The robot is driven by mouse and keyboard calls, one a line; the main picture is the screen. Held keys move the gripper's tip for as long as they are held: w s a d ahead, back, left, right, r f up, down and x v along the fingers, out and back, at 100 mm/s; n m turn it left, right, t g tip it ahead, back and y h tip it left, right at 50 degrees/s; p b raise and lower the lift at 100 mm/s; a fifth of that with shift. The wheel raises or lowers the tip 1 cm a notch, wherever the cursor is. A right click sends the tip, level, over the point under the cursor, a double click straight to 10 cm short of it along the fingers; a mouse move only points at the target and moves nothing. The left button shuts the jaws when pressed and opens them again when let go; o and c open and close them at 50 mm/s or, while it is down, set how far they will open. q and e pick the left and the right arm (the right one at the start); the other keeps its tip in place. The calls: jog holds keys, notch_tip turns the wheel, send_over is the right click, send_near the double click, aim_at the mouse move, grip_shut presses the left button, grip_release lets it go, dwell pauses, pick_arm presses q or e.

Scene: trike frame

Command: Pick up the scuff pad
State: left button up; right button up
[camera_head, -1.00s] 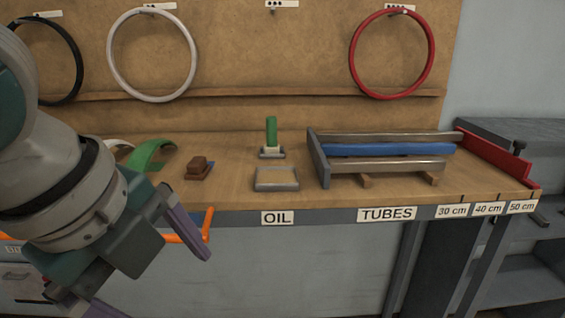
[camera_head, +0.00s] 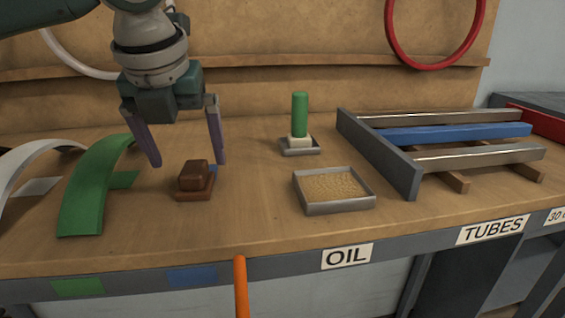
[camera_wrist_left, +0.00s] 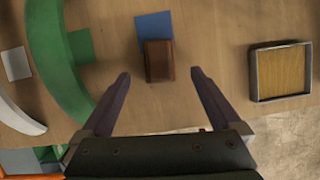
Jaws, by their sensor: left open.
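The scuff pad (camera_head: 194,178), which I take to be the brown block with a raised grip on a flat base, lies on the bench. It also shows in the left wrist view (camera_wrist_left: 159,60), overlapping a blue patch (camera_wrist_left: 153,25). My left gripper (camera_head: 188,162) is open and empty, its two purple fingers pointing down above and behind the pad in the head view. In the left wrist view the pad lies between the lines of the two fingertips (camera_wrist_left: 160,74), apart from both. My right gripper is not in view.
Green (camera_head: 88,190) and white (camera_head: 25,165) curved pieces lie to the left. A shallow metal tray (camera_head: 335,207), a green-handled tool (camera_head: 299,115) on a small stand, and a tube rack (camera_head: 380,155) are to the right. An orange bar (camera_head: 241,285) stands at the front edge.

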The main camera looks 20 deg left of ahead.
aim_at(192, 169)
pick_arm(q)
jog(key=shift+w+a+f+p, duration=0.15)
jog(key=shift+w+f+p, duration=0.05)
jog(key=shift+f+p, duration=0.15)
jog(key=p+x, duration=0.1)
jog(key=x, duration=0.2)
jog(key=shift+w+a+f, duration=0.1)
jog(key=shift+w+f, duration=0.1)
jog(key=shift+f, duration=0.05)
jog(key=shift+w+a+f, duration=0.1)
jog(key=shift+f, duration=0.25)
jog(key=c, duration=1.5)
jog(key=shift+o, duration=0.2)
notch_tip(192, 169, up, 9)
jog(key=b, duration=0.2)
jog(key=shift+w+r+b, duration=0.1)
jog(key=shift+r+b, duration=0.05)
jog(key=shift+b, duration=0.2)
jog(key=shift+r, duration=0.4)
